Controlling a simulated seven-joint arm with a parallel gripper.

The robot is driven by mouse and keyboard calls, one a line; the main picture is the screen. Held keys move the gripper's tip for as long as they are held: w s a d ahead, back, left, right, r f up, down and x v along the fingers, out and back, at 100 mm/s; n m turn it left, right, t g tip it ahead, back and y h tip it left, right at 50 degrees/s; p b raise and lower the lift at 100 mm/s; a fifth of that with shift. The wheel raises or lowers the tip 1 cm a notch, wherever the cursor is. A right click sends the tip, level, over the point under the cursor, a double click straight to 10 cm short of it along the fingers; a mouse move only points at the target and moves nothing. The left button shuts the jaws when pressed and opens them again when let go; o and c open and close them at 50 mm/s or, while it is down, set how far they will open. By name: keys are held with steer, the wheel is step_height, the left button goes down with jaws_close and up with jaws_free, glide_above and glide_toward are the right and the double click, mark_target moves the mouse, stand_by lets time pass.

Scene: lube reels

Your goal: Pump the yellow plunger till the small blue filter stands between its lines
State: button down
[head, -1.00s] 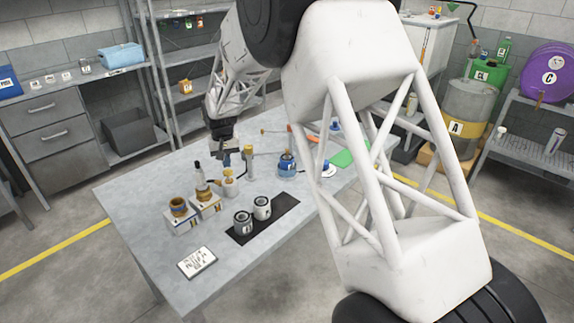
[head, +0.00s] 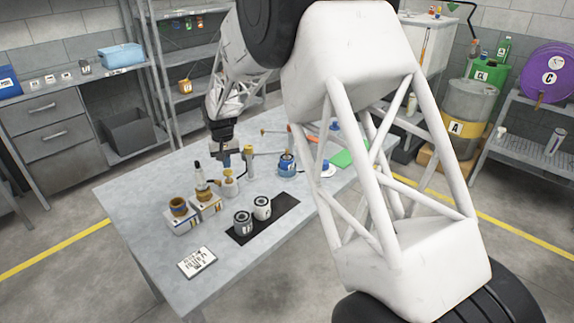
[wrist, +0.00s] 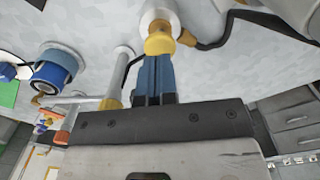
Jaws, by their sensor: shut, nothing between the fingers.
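The yellow plunger (head: 228,174) tops a small white pump (head: 231,188) on the table. My gripper (head: 227,165) is shut and empty, its blue fingers pointing down just over the plunger. In the wrist view, the fingertips (wrist: 154,58) meet the yellow plunger head (wrist: 158,43) in the picture; whether they touch or press it I cannot tell. The small blue filter (head: 287,163) stands upright to the right of the pump and shows at the left in the wrist view (wrist: 54,70). Its lines and level are too small to read.
A yellow-topped post (head: 248,162) stands close to the right of the pump. Two grey cans on a black mat (head: 283,218) and a white card (head: 197,262) are in front. The near right table is clear.

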mark_target(228, 171)
steer(key=shift+f, duration=0.25)
steer(key=shift+f, duration=0.75)
steer(key=shift+f, duration=1.1)
steer(key=shift+r, duration=3.8)
